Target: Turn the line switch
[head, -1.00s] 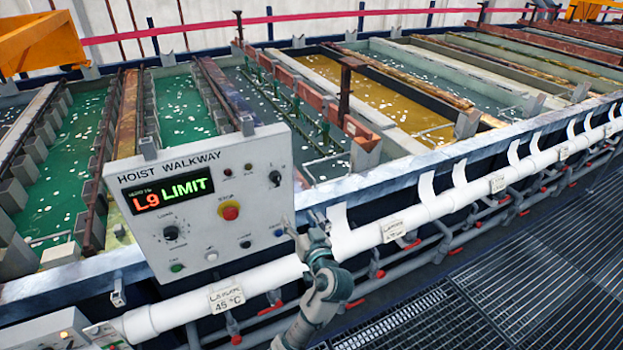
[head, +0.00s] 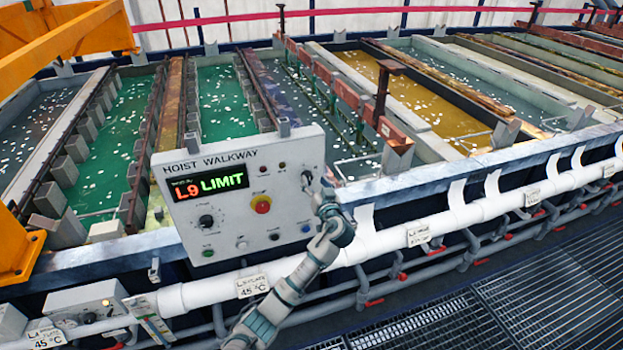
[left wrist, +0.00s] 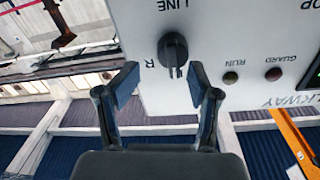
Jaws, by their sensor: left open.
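The line switch (head: 307,179) is a dark rotary knob at the upper right of the grey control panel (head: 225,225) marked HOIST WALKWAY. In the left wrist view the knob (left wrist: 173,52) is black, under the word LINE, with an R to its left. My left gripper (left wrist: 163,78) is open and empty, its two blue-padded fingers spread below the knob, one to each side. The fingers do not appear to touch it. In the head view my left gripper (head: 324,196) is at the panel's right edge, just beside the switch. My right gripper is not in view.
The panel display (head: 208,185) reads L9 LIMIT. A white pipe (head: 390,241) runs below, with tanks behind. An orange frame (head: 60,45) stands at left.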

